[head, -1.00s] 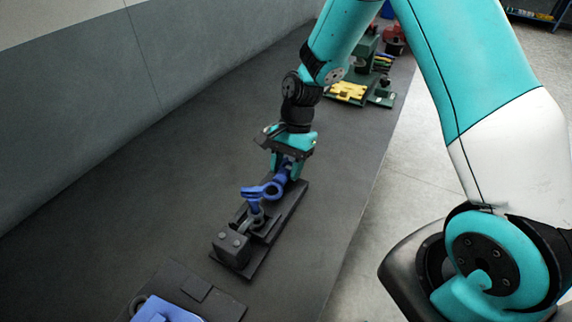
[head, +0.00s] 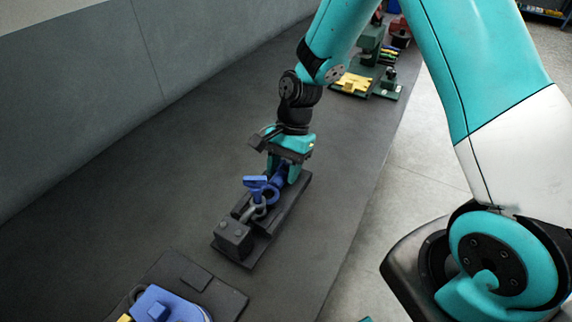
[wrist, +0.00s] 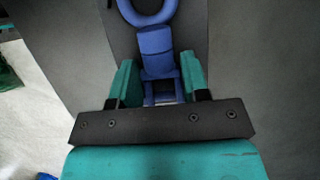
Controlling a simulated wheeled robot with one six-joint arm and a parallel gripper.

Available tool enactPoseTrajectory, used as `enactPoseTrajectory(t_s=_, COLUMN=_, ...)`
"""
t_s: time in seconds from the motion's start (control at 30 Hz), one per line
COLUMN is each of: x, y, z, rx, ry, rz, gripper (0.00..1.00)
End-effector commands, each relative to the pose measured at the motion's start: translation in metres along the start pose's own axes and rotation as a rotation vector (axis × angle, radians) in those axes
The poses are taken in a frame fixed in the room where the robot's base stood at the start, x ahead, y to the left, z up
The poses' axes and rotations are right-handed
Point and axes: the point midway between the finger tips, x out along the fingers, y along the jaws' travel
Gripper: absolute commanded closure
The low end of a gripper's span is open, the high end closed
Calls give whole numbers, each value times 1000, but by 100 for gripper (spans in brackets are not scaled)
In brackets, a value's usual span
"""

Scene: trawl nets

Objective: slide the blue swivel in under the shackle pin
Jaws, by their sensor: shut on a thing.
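The blue swivel (head: 272,193) has a ring at its front end, which also shows at the top of the wrist view (wrist: 150,12). My gripper (head: 284,172) is shut on the swivel's body, with one teal finger on each side of it in the wrist view (wrist: 160,85). The grey shackle (head: 252,212) is fixed to a dark block on a long dark base. Its pin has a flat blue head (head: 256,182). The swivel's ring is close to the shackle, just behind it. I cannot tell whether the ring is between the shackle's arms or touching the pin.
The dark block (head: 233,239) stands at the near end of the base (head: 285,217). A dark plate with a blue part (head: 170,304) lies at the lower left. A green fixture with a yellow piece (head: 354,84) stands at the far right. The bench between is clear.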

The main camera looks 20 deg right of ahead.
Motion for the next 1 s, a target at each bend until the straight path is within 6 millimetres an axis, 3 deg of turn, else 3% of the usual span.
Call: enactPoseTrajectory(t_s=1.0, x=14, y=0, z=33, rx=0, ry=-1, rz=1, gripper=100)
